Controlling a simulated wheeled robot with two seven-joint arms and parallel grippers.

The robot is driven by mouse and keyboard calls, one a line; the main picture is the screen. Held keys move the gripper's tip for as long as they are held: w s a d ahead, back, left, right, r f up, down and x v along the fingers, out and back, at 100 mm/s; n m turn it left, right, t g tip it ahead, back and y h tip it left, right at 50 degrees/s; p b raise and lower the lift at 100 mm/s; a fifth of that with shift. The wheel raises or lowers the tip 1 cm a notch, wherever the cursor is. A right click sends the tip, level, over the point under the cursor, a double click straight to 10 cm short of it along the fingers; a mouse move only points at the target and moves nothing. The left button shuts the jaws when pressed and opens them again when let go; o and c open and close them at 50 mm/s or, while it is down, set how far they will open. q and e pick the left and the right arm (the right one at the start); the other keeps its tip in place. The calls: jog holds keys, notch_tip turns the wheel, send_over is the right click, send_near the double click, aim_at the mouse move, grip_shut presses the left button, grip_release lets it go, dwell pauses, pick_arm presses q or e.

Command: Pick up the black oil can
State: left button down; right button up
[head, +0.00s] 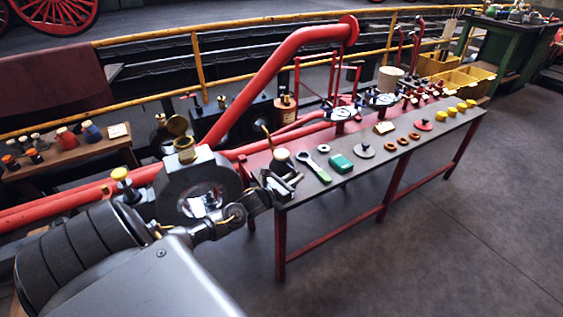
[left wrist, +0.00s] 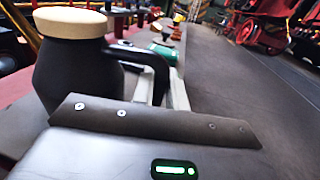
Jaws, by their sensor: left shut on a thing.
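The black oil can (head: 281,164) is at the near left end of the long workbench. It has a pale top and a thin brass spout rising beside it. In the left wrist view the can (left wrist: 75,75) looks upright, with its black handle (left wrist: 140,52) reaching toward my fingers. My left gripper (head: 284,184) is at the near side of the can. Its fingers (left wrist: 163,88) are shut on the handle in the wrist view. The can's base is hidden, so I cannot tell whether it touches the bench. My right gripper is not in view.
Red pipes (head: 275,75) run behind. The grey floor at right is clear.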

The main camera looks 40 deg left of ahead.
aim_at(295, 171)
pick_arm(q)
jog(key=shift+r, duration=0.15)
